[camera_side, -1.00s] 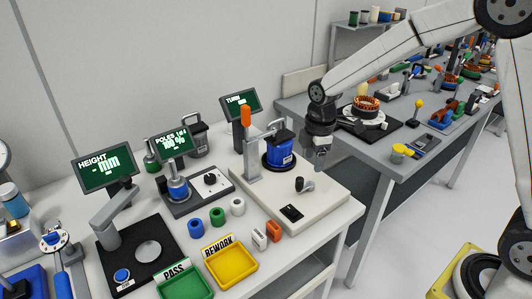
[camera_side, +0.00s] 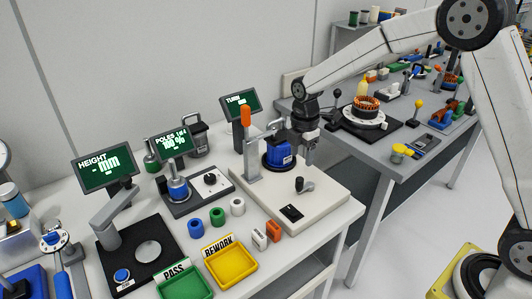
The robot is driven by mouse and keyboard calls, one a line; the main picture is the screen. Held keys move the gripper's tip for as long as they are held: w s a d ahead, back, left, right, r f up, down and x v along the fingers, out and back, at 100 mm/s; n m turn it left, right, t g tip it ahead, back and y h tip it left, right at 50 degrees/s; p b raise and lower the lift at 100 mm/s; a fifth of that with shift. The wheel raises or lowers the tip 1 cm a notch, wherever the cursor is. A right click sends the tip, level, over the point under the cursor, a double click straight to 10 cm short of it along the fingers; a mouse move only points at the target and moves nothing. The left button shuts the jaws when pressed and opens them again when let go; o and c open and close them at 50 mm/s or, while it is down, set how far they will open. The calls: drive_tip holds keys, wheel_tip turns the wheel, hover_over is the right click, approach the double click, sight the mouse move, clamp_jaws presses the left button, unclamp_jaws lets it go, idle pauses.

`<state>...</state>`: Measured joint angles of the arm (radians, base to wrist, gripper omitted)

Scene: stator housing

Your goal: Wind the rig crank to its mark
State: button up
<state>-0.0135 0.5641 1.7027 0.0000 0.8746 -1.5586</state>
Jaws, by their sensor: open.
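The rig is a cream base plate (camera_side: 325,196) on the near bench. A small crank (camera_side: 304,185) with a dark knob sits on its right part; its mark is too small to make out. A blue housing (camera_side: 279,153) stands in a dark round seat at the back of the plate, beside an orange-handled clamp (camera_side: 246,118). My gripper (camera_side: 310,160) is open, pointing down, above and behind the crank and just right of the housing. It is apart from the crank. The rig's display (camera_side: 241,104) reads TURN; its value is unclear.
A black switch box (camera_side: 291,213) is at the plate's front. White and orange blocks (camera_side: 266,234) stand beside it. Yellow REWORK (camera_side: 232,268) and green PASS (camera_side: 184,285) trays lie at the front left. A second bench (camera_side: 382,158) with a copper-wound stator (camera_side: 366,105) is behind right.

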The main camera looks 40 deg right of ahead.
sight(302, 180)
drive_tip(key=shift+f, duration=3.85)
drive_tip(key=shift+f, duration=0.15)
drive_tip(key=shift+c, duration=0.2)
clamp_jaws()
drive_tip(key=shift+s, duration=0.4)
drive_tip(key=s+d, duration=0.2)
drive_tip(key=s, duration=0.1)
drive_tip(key=shift+s+d, duration=0.25)
drive_tip(key=shift+d, duration=0.25)
drive_tip(key=shift+w+d, duration=0.25)
drive_tip(key=shift+d, duration=0.9)
drive_tip(key=shift+w+d, duration=0.2)
drive_tip(key=shift+d, duration=0.95)
drive_tip(key=shift+w+d, duration=0.2)
drive_tip(key=shift+d, duration=0.05)
